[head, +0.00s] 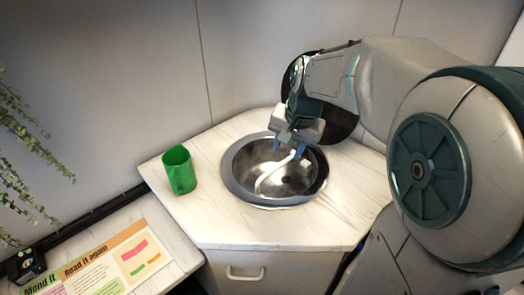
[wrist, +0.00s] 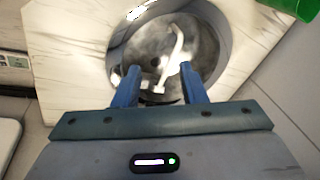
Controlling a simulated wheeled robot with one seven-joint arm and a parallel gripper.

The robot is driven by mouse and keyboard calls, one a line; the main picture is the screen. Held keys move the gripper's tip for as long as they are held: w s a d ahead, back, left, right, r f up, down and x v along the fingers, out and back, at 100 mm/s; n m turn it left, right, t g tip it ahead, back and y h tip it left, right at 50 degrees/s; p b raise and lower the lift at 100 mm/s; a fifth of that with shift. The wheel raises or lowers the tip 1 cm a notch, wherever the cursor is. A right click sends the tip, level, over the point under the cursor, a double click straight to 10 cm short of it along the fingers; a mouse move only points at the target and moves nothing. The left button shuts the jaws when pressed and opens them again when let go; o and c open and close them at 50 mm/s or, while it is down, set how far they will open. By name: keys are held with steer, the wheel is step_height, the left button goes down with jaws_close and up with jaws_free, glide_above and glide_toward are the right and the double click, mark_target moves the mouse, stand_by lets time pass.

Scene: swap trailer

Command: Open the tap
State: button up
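The tap is a thin, white, curved spout (head: 266,180) over the round metal sink (head: 232,180). Its upper part is partly hidden by my gripper in the head view. In the wrist view the white spout (wrist: 177,42) curves over the sink bowl, beyond my fingertips, with a small pale piece at its near end between the fingers. My gripper (head: 288,150) is above the back of the sink, pointing down. In the wrist view its two blue fingers (wrist: 160,70) are apart with a clear gap. I cannot tell whether either finger touches the tap.
A green mug (head: 178,171) stands on the white counter (head: 215,225) left of the sink. Walls close in behind the counter. A lower surface at the front left holds a printed sheet (head: 110,262). A drawer handle (head: 245,273) shows below the counter.

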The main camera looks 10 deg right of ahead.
mark_target(269, 171)
steer(key=w+f+m+g+b, duration=0.15)
steer(key=w+f+m, duration=0.35)
steer(key=w+f, duration=0.7)
steer(key=shift+t, duration=0.25)
steer(key=w+f, duration=0.1)
steer(key=f, duration=0.2)
steer(key=w+f, duration=0.1)
steer(key=f, duration=0.3)
steer(key=w+f, duration=0.2)
steer(key=f, duration=0.2)
steer(key=shift+a+f+p, duration=0.15)
steer(key=shift+a+p, duration=0.2)
steer(key=shift+s, duration=0.1)
jaws_close()
